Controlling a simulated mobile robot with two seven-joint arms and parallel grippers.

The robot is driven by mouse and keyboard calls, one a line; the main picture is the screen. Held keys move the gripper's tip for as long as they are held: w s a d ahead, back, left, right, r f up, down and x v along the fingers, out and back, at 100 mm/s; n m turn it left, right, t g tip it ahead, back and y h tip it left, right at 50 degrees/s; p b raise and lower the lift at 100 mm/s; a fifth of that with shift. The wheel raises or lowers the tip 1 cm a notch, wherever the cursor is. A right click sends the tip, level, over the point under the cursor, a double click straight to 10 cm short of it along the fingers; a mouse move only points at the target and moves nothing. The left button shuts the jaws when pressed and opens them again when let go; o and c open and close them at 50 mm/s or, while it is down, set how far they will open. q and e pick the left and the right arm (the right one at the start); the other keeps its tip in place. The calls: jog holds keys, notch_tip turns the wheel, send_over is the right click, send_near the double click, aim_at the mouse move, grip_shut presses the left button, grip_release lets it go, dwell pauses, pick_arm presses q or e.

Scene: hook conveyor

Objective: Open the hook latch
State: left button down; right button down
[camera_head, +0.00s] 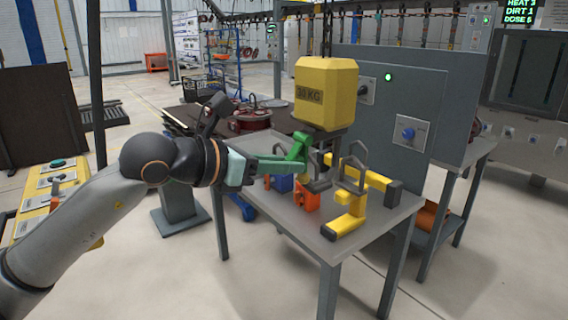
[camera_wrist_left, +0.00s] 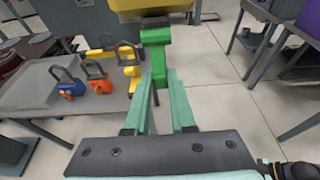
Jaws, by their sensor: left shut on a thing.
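A yellow block marked 30 KG (camera_head: 325,93) hangs from a chain above the grey table, with a dark metal part beneath it. The green latch lever (camera_head: 294,151) sits just below and left of the block. My left gripper (camera_head: 262,165) reaches in from the left with its fingers at the green lever. In the left wrist view, the green lever (camera_wrist_left: 159,62) runs up from between the teal fingertips (camera_wrist_left: 163,84) toward the yellow block (camera_wrist_left: 155,7). The left gripper is shut on the lever. My right gripper is out of view.
Blue (camera_head: 284,183), orange (camera_head: 307,197) and yellow (camera_head: 350,222) pieces with dark metal loops stand on the grey table (camera_head: 325,246) below. A grey panel (camera_head: 425,85) with a green light and a blue knob rises behind.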

pick_arm(q)
jog(key=p, duration=0.2)
jog(key=r+g+y+p, duration=0.1)
jog(key=p, duration=0.1)
jog(key=shift+s+a+r, duration=0.15)
jog(key=shift+a+r, duration=0.05)
jog(key=shift+a, duration=0.05)
jog(key=shift+a+r+y+p, duration=0.1)
jog(key=shift+r+y+p, duration=0.1)
jog(key=shift+y+p, duration=0.3)
jog(key=shift+s+a+p, duration=0.1)
jog(key=shift+a+p, duration=0.05)
jog(key=shift+p, duration=0.5)
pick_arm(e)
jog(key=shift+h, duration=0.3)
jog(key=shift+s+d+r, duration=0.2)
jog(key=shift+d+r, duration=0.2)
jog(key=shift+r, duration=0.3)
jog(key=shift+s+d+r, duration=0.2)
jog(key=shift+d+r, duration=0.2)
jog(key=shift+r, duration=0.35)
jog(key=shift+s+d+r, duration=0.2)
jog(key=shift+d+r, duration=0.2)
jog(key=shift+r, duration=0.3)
pick_arm(q)
jog(key=shift+r, duration=0.1)
